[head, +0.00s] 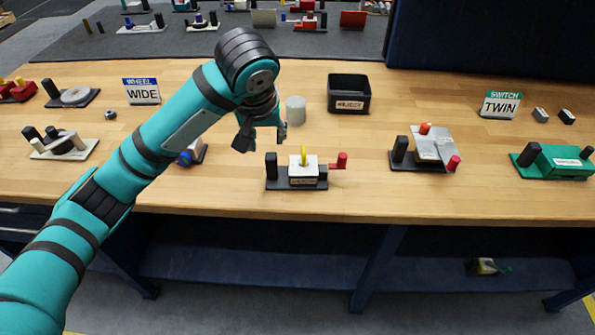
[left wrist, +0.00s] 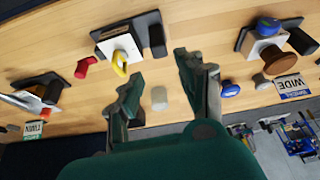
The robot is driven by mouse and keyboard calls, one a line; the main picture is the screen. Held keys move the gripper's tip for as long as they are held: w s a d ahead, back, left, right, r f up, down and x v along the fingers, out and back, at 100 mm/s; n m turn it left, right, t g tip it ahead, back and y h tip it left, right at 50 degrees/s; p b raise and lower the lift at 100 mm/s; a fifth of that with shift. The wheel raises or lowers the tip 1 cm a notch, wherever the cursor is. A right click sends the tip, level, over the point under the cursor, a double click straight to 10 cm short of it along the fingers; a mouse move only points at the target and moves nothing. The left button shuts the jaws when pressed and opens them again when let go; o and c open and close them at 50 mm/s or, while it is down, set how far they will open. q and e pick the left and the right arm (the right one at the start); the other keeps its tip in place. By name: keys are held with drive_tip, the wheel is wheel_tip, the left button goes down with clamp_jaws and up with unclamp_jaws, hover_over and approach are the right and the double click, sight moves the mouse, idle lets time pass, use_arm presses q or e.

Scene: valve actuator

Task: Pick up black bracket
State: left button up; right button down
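The nearest candidate for the black bracket is a black base with an upright post (head: 271,166), under a white block (head: 303,167) with a yellow lever and a red handle at its right. Other units have similar black parts, so I cannot tell which one is named. The base also shows at the top of the left wrist view (left wrist: 154,36). My left gripper (head: 263,138) is open and empty, above the table and just behind and left of this unit. Its parted fingers show in the left wrist view (left wrist: 158,70). My right gripper is in neither view.
A pale cylinder (head: 296,110) and a black bin (head: 349,94) stand behind. A grey unit on a black base (head: 432,148) and a green one (head: 556,161) are to the right. My left arm partly hides a blue-knobbed item (head: 186,158). Bare wood surrounds the white-block unit.

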sight(271, 156)
use_arm(q)
drive_tip(key=x, duration=0.6)
drive_tip(key=shift+s+d+f, duration=0.15)
drive_tip(key=shift+s+f, duration=0.05)
drive_tip(key=shift+s, duration=0.1)
drive_tip(key=shift+w+x, duration=0.15)
drive_tip(key=shift+x, duration=1.35)
drive_tip(key=shift+w+x, duration=0.1)
drive_tip(key=shift+x, duration=1.4)
drive_tip(key=shift+r, duration=0.15)
clamp_jaws()
